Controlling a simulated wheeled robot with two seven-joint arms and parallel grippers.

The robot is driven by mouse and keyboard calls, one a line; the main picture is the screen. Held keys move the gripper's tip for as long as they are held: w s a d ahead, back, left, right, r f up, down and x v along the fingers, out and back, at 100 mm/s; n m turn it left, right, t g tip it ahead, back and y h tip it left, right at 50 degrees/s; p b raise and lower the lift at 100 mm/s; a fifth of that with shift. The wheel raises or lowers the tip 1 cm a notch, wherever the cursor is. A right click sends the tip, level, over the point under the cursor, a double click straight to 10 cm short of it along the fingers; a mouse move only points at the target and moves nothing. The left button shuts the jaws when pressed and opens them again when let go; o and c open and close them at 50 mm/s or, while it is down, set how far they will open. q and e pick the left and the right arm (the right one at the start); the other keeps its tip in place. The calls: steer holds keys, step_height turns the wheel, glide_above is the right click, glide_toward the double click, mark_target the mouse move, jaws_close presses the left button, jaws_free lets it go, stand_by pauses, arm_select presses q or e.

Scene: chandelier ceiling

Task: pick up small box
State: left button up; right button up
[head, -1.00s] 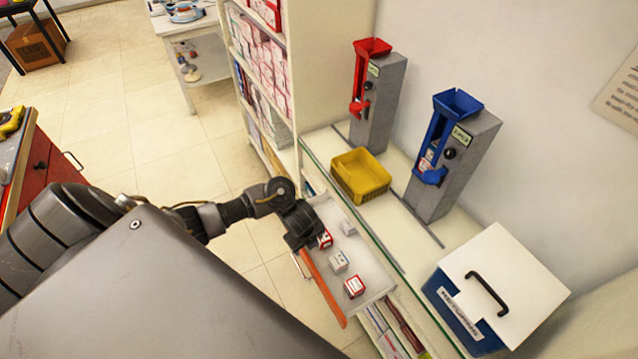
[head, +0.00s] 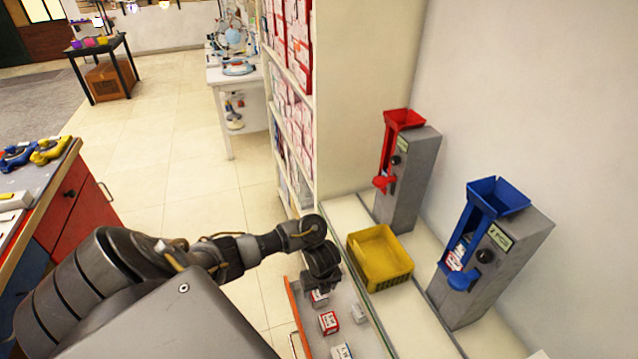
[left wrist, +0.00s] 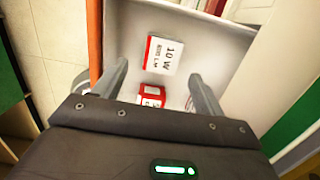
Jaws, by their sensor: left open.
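Several small boxes lie in an open pale drawer with an orange front edge (head: 297,318). One red and white box (head: 328,322) lies just in front of my left gripper (head: 322,283); a white box (head: 358,312) lies to its right. Another small box (head: 318,298) is partly hidden below the gripper. A white and blue box (head: 342,351) shows at the bottom edge. In the left wrist view, the open, empty fingers (left wrist: 161,80) point into the drawer. A box marked "10 W" (left wrist: 160,55) and a red box (left wrist: 152,95) show between them. My right gripper is not in view.
A yellow bin (head: 380,257) stands on the counter just right of the drawer. Red (head: 405,180) and blue (head: 490,250) dispensers stand by the wall. A tall stocked shelf (head: 345,100) rises behind. Floor (head: 185,170) left of the drawer is clear.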

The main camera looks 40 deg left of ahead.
mark_target(318, 295)
arm_select(q)
steer(key=shift+w+f, duration=0.1)
steer(key=shift+f, duration=0.55)
steer(key=shift+a+f, duration=0.15)
steer(key=shift+a, duration=0.05)
steer(key=shift+f, duration=0.1)
steer(key=f, duration=0.1)
steer(key=f+b, duration=0.1)
steer(key=f, duration=0.1)
steer(key=f+b, duration=0.1)
steer(key=shift+w+a+f, duration=0.3)
steer(key=shift+a+f, duration=0.1)
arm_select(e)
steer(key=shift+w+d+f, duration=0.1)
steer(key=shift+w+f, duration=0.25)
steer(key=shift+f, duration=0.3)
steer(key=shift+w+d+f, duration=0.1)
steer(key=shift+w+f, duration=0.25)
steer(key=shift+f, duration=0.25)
arm_select(q)
steer(key=shift+c, duration=0.3)
steer(key=c, duration=1)
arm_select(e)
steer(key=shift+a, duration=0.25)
